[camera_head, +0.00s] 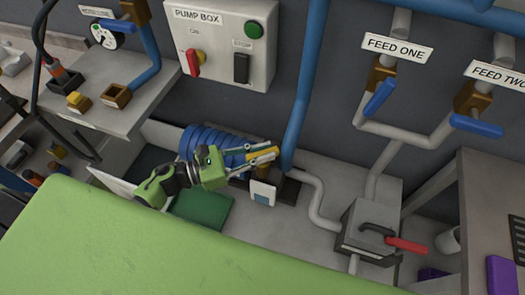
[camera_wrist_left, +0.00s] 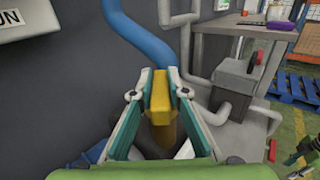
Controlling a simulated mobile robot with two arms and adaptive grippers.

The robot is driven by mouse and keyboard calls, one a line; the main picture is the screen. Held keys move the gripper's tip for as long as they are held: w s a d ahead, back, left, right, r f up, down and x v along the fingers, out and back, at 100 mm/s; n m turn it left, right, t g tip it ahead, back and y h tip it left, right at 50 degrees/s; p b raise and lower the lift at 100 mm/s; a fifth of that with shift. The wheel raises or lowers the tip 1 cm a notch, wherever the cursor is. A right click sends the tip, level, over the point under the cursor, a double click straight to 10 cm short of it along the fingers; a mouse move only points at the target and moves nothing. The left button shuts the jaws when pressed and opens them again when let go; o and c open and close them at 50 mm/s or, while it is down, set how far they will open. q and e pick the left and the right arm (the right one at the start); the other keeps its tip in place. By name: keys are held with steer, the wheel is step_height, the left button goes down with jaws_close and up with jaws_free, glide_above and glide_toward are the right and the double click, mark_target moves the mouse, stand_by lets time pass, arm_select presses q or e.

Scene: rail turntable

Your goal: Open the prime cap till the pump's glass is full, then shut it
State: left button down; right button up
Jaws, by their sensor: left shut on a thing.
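The pump has a blue ribbed body (camera_head: 196,142). My left gripper (camera_head: 266,154) is shut on a yellow cap (camera_head: 262,158) at the pump's right end. In the left wrist view, the yellow cap (camera_wrist_left: 159,92) stands between the two fingers (camera_wrist_left: 158,100). The pump's glass (camera_head: 263,191) is a small pale window below the gripper. Its lower part looks blue and its upper part white. A green and dark shape at the lower right of the left wrist view may be my right gripper (camera_wrist_left: 303,150); its fingers are unclear.
A blue pipe (camera_head: 304,90) drops just right of the gripper. The pump box (camera_head: 222,45) hangs above. A grey box with a red-handled lever (camera_head: 405,245) is at the right, below feed valves with blue handles (camera_head: 379,98). A green surface (camera_head: 150,250) fills the front.

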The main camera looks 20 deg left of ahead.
arm_select(q)
steer(key=shift+n+t+y, duration=1)
steer(key=shift+t+y, duration=0.1)
steer(key=shift+t, duration=0.1)
steer(key=n+t+y+b, duration=0.1)
steer(key=n+t+y, duration=0.1)
steer(key=y, duration=0.1)
steer(key=shift+f+n+b, duration=0.1)
steer(key=shift+n+b, duration=0.2)
steer(key=n+t+y+b, duration=0.2)
steer(key=y, duration=0.2)
steer(key=shift+n, duration=0.3)
steer(key=shift+n+y+b, duration=0.4)
steer(key=shift+y+b, duration=0.1)
steer(key=shift+y, duration=0.1)
steer(key=c, duration=2)
jaws_free()
steer(key=shift+o, duration=0.2)
steer(key=shift+r, duration=0.2)
